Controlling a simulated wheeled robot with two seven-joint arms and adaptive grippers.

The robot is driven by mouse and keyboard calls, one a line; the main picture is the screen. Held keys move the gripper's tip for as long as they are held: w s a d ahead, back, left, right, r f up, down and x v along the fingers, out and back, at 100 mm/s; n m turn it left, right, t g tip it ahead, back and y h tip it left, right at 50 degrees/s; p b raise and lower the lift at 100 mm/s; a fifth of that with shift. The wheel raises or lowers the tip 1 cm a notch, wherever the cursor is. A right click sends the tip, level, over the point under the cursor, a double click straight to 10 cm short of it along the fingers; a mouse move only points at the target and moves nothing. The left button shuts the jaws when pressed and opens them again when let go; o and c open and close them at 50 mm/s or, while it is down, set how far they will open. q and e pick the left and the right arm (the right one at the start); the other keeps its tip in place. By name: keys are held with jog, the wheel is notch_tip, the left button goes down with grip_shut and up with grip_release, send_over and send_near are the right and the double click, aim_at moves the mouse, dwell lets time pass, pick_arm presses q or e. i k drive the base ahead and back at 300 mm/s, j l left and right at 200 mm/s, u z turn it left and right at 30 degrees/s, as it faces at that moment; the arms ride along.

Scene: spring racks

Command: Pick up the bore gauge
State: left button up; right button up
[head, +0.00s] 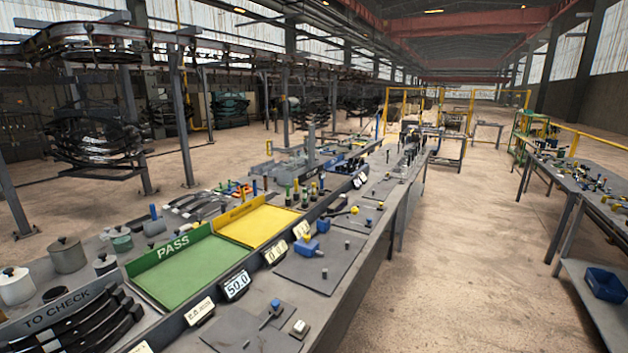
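I cannot tell for certain which item is the bore gauge; the tools are small in the head view. On the near bench (345,290), a small tool with a blue end and a thin rod (271,314) lies on a dark grey mat (250,328). Neither of my grippers shows in this view.
A green PASS tray (185,270) and a yellow tray (258,226) are empty. A TO CHECK tray (62,303) holds several dark curved springs. Open floor (465,260) lies right of the bench. Another bench (585,190) with parts and a blue bin (606,284) stands at right.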

aim_at(321, 175)
jog(key=i+l+u, duration=0.2)
jog(key=l, duration=0.25)
jog(key=i+l+u, duration=0.2)
jog(key=i+l, duration=0.2)
jog(key=i+l+u, duration=0.2)
jog(key=l, duration=0.4)
jog(key=i+l+u, duration=0.2)
jog(key=l, duration=0.4)
jog(key=i+l+u, duration=0.2)
jog(key=l, duration=0.4)
jog(key=i+l+u, duration=0.2)
jog(key=l, duration=0.4)
jog(key=l+u, duration=0.2)
jog(key=l, duration=0.4)
jog(key=i+l+u, duration=0.2)
jog(key=l, duration=0.45)
jog(key=k, duration=0.15)
